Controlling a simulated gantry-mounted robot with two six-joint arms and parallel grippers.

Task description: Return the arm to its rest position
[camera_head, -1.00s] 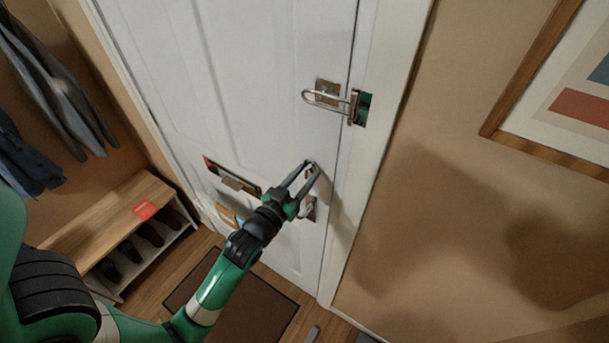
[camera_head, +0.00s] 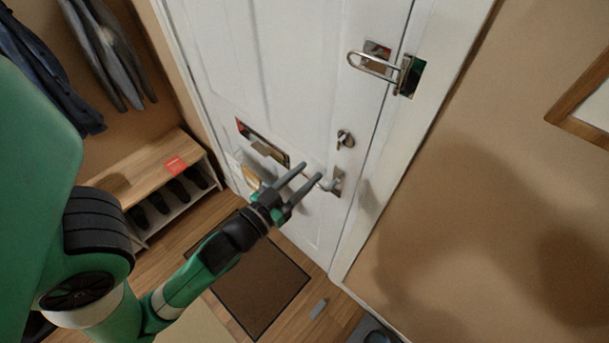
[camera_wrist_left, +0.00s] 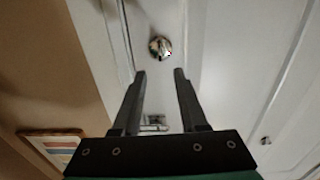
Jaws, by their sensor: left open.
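My left gripper (camera_head: 311,174) is open and empty, in front of a white door (camera_head: 285,75). In the head view its fingertips overlap the area beside the metal door handle (camera_head: 332,183); whether they touch it I cannot tell. The round lock with a key (camera_head: 345,139) is just above the fingertips. In the left wrist view the gripper (camera_wrist_left: 160,72) has its two fingers apart, with a round metal lock (camera_wrist_left: 160,47) beyond them. My right gripper is not in view.
A swing-bar latch (camera_head: 385,68) sits high on the door edge. A mail slot (camera_head: 262,146) is left of the gripper. A shoe bench (camera_head: 130,175) stands at left below hanging clothes (camera_head: 110,50). A doormat (camera_head: 255,285) lies on the floor. A framed picture (camera_head: 580,120) hangs at right.

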